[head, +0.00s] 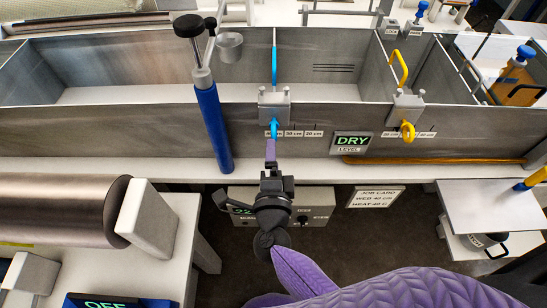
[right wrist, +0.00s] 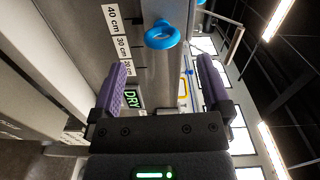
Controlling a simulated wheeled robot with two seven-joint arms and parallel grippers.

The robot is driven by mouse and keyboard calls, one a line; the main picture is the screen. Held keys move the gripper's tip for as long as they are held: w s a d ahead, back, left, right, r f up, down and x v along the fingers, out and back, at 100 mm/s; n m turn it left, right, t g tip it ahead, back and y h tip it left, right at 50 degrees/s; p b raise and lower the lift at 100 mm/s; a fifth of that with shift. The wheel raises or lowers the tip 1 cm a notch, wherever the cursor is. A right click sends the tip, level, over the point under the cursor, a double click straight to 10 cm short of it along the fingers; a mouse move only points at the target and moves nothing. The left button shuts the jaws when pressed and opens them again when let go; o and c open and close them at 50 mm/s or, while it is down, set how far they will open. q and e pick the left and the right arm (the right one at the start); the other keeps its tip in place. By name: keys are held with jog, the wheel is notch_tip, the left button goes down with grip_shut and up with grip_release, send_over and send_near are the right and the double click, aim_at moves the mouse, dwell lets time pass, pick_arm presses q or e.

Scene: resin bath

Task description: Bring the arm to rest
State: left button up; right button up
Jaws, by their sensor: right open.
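My purple-covered right arm reaches up from the bottom right of the head view. My left gripper is not in view.
A blue-handled post (head: 214,130) stands left of the gripper. A large roll (head: 60,208) lies at left, and a white side table (head: 490,207) stands at right.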

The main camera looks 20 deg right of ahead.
jog(key=s+a+r+n+g+y, duration=0.1)
jog(key=s+a+n+g+y, duration=0.5)
jog(key=n+y, duration=0.85)
jog(key=s+d+f+n+g+h, duration=0.3)
jog(key=s+d+n+g+h, duration=0.55)
jog(key=s+d, duration=0.35)
jog(key=s+f+g+h+b, duration=0.1)
jog(key=s+f+b, duration=0.25)
jog(key=f, duration=1.85)
jog(key=s+d+f+g, duration=0.1)
jog(key=s+d+f, duration=0.1)
jog(key=s+f, duration=0.9)
jog(key=shift+s+d+f+b, duration=0.15)
jog(key=shift+s+d+b, duration=0.25)
jog(key=shift+s, duration=0.75)
